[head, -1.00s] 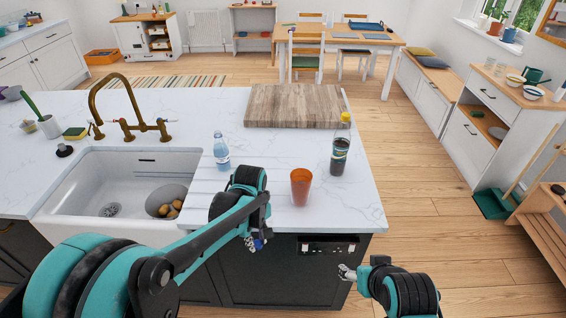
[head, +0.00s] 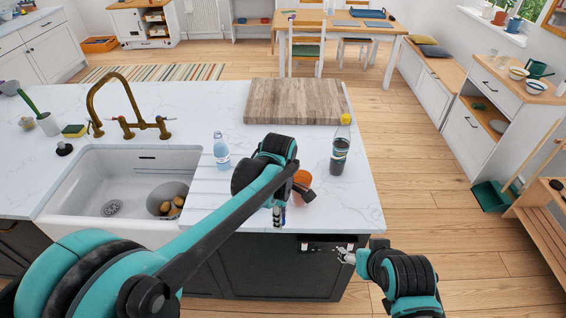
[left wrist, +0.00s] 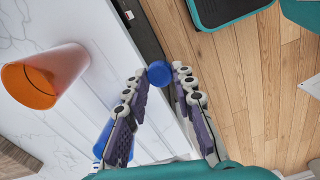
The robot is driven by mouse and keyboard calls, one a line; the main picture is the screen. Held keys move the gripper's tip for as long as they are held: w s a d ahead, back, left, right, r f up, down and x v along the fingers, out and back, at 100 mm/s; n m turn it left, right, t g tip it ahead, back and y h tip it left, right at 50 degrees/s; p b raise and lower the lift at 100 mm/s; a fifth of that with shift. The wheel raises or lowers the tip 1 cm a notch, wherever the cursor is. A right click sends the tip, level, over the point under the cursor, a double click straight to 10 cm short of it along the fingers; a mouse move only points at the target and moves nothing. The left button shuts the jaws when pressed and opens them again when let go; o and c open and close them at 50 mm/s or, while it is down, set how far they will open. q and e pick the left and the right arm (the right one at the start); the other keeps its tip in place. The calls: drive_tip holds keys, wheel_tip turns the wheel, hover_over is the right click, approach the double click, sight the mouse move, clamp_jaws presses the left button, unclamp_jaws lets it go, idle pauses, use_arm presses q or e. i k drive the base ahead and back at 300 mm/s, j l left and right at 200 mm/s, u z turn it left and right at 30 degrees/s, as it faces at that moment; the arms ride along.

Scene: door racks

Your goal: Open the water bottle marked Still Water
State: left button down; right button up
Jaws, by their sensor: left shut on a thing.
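A clear bottle with a blue label (head: 221,150) stands upright on the white counter, right of the sink; its text is too small to read, and its top looks pale, with no blue cap visible. A dark bottle with a yellow cap (head: 340,146) stands further right. My left gripper (head: 279,215) is at the counter's front edge, apart from both bottles. In the left wrist view its fingertips (left wrist: 160,80) are shut on a round blue cap (left wrist: 159,73). My right gripper (head: 346,256) is low in front of the cabinet; its finger opening is unclear.
An orange cup (head: 303,182) stands on the counter, partly hidden by my left arm; it also shows in the left wrist view (left wrist: 55,80). A wooden board (head: 297,103) lies behind. The sink (head: 85,185) is left. Open floor lies right of the counter.

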sight(221, 153)
drive_tip(key=i, duration=0.9)
